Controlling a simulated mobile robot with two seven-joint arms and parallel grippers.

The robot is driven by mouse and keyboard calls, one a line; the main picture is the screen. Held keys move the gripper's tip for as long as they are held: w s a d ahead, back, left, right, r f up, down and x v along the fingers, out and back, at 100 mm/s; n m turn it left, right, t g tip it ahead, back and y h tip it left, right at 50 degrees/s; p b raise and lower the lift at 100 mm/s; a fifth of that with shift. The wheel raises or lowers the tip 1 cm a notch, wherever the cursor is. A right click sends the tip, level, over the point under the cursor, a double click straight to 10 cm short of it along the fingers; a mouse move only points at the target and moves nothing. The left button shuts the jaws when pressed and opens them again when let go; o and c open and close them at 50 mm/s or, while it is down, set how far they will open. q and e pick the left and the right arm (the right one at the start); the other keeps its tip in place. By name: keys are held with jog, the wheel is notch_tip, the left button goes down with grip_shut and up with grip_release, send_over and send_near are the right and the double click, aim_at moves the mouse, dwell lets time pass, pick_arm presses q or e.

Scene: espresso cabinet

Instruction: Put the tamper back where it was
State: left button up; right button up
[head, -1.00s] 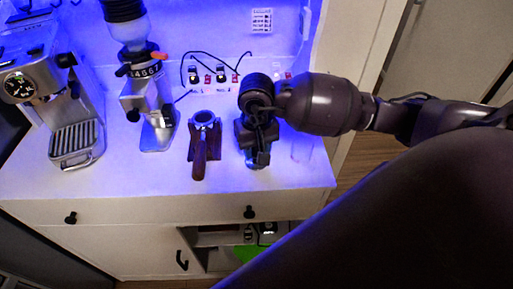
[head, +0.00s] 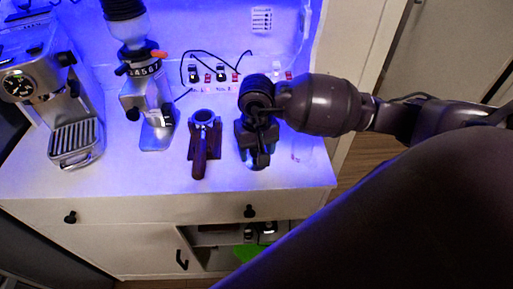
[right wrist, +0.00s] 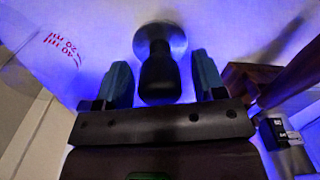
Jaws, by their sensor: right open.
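The tamper (right wrist: 158,72) shows in the right wrist view, with a black handle and a round silver base on the white counter. My right gripper (right wrist: 162,75) is open, with one finger on each side of the handle and visible gaps between. In the head view my right gripper (head: 258,158) points down at the counter, right of the portafilter, and hides most of the tamper. My left gripper is not in view.
A portafilter (head: 199,163) rests on a wooden stand close to the left of my gripper. A clear measuring glass (head: 302,150) with red marks stands close to its right. The grinder (head: 146,108) and espresso machine (head: 72,115) are further left. The counter's front strip is free.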

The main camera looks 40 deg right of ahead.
jog(key=shift+r, duration=0.2)
notch_tip(320, 180, up, 11)
jog(key=shift+f+b, duration=0.1)
jog(key=shift+b, duration=0.3)
jog(key=shift+r, duration=0.55)
